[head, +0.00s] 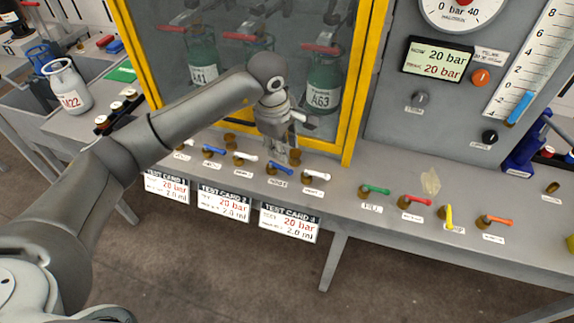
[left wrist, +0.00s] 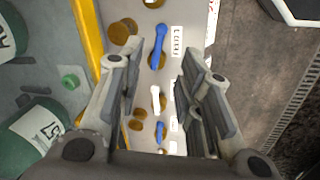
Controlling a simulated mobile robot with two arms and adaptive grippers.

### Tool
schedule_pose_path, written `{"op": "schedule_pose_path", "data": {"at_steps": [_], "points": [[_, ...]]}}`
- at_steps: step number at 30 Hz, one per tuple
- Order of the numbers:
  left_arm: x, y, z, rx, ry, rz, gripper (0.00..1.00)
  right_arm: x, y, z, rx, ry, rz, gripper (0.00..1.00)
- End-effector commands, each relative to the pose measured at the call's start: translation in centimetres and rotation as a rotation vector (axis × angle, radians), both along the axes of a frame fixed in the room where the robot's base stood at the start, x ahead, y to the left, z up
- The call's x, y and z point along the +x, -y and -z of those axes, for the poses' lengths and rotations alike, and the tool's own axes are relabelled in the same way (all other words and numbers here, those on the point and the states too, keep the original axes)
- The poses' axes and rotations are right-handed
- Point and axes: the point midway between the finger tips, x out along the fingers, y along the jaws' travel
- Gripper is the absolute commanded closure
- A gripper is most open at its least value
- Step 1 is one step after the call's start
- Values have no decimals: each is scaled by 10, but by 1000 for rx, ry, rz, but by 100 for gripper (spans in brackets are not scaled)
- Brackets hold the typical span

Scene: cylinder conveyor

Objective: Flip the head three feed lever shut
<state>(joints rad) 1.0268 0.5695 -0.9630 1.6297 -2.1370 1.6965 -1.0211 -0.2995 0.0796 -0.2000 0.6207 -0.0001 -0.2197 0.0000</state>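A row of small levers with brown bases runs along the bench front. The blue lever (head: 279,168), which I take for the head three feed lever though its label is too small to read surely, lies roughly along the row. In the left wrist view this blue lever (left wrist: 159,45) shows ahead of the fingers, in line with the gap. My left gripper (head: 286,150) hangs just behind that lever, in front of the yellow-framed cabinet. Its fingers (left wrist: 158,85) are spread apart, with nothing gripped. My right gripper is out of view.
White levers (head: 245,158) and (head: 316,176) flank the blue lever closely. Another blue lever (head: 213,150) is farther left. Green (head: 375,190), red (head: 415,201), yellow (head: 449,216) and orange (head: 495,220) levers stand right. The yellow cabinet frame (head: 356,100) rises behind.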

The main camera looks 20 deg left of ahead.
Motion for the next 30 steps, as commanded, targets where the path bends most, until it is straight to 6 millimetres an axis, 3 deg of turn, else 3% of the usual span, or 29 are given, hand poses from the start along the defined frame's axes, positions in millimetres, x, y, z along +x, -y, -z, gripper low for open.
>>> {"op": "schedule_pose_path", "data": {"at_steps": [15,21,29,30], "points": [[15,7,86,-6,-6,-1,67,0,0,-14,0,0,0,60],[17,7,99,-6,-3,1,67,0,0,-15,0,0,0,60],[18,8,100,-7,-2,1,67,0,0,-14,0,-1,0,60],[18,7,100,-7,-2,1,72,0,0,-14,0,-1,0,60]]}}
